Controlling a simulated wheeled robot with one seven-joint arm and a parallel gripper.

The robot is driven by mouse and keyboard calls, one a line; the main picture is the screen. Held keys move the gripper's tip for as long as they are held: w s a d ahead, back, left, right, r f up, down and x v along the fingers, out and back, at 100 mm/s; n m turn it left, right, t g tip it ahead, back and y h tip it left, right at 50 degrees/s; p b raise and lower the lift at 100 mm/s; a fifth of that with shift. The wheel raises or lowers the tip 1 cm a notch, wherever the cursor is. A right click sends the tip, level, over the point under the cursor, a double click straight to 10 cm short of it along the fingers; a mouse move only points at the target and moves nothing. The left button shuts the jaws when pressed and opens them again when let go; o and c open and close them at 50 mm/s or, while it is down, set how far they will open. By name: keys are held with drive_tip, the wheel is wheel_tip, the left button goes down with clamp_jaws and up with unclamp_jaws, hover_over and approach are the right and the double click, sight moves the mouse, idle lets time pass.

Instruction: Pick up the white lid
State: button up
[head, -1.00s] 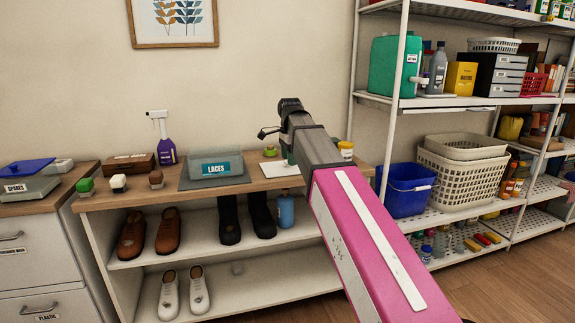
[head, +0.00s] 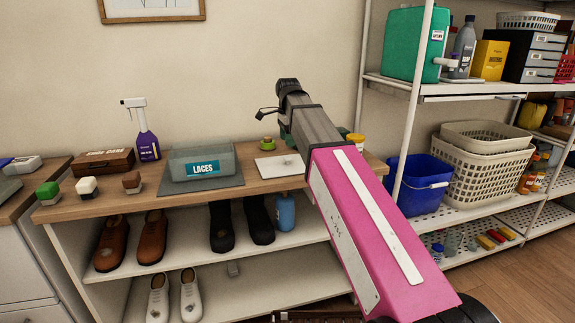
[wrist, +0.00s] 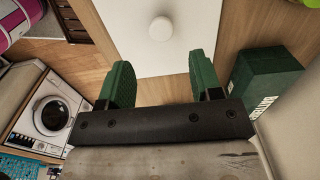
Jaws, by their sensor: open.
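The white lid (head: 280,165) lies flat on the wooden top of the bench, right of the clear LACES box, in the head view. In the wrist view it is a pale flat panel (wrist: 128,24) with a round white knob (wrist: 160,28), cut off by the top edge. My gripper (wrist: 162,82) is open with nothing between its green fingers. The lid's near part shows between and beyond the fingertips, and the knob lies ahead of them. I cannot tell the height gap. In the head view my arm hides most of the gripper.
The LACES box (head: 203,160) sits on a grey mat left of the lid. A small green item (head: 267,144) stands behind the lid, and a yellow-lidded jar (head: 355,144) to its right. A green box (wrist: 265,80) is right of the fingers in the wrist view.

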sight(287, 157)
drive_tip(key=shift+w+a+f, duration=0.1)
drive_tip(key=shift+f, duration=4.1)
drive_tip(key=c, duration=1)
